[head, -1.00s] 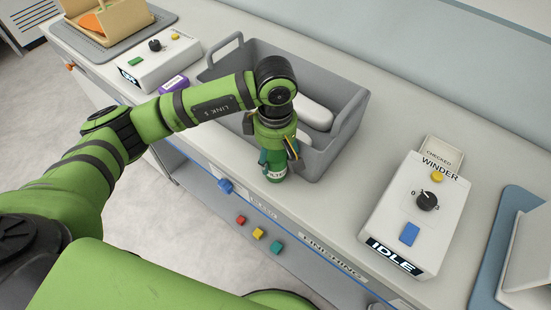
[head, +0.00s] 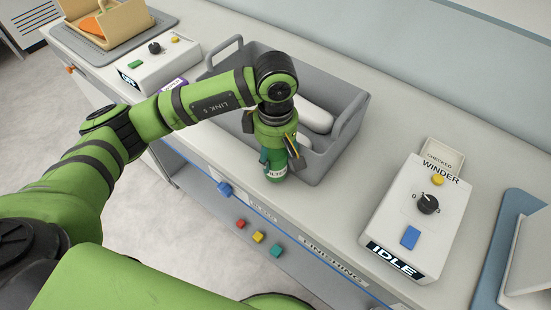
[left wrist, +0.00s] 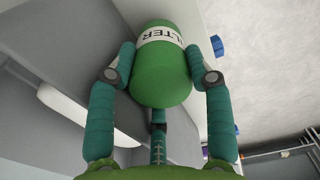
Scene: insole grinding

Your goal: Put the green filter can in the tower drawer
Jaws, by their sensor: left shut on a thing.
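The green filter can (left wrist: 160,72) with a white label is between the fingers of my left gripper (left wrist: 161,76) in the left wrist view. The fingers press on both of its sides. In the head view the can's lower end (head: 275,172) shows beneath my left gripper (head: 277,158), at the front wall of the grey bin; its upper part is hidden by the gripper. I cannot tell whether the can touches the bench. A blue knob (head: 225,188) sits on the bench front, left of and below the can. My right gripper is not in view.
A grey bin (head: 345,140) with a white object (head: 314,117) stands just behind the gripper. The winder box (head: 415,215), marked IDLE, stands to the right. Red, yellow and teal blocks (head: 258,237) show below the bench edge. Bench between bin and winder is clear.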

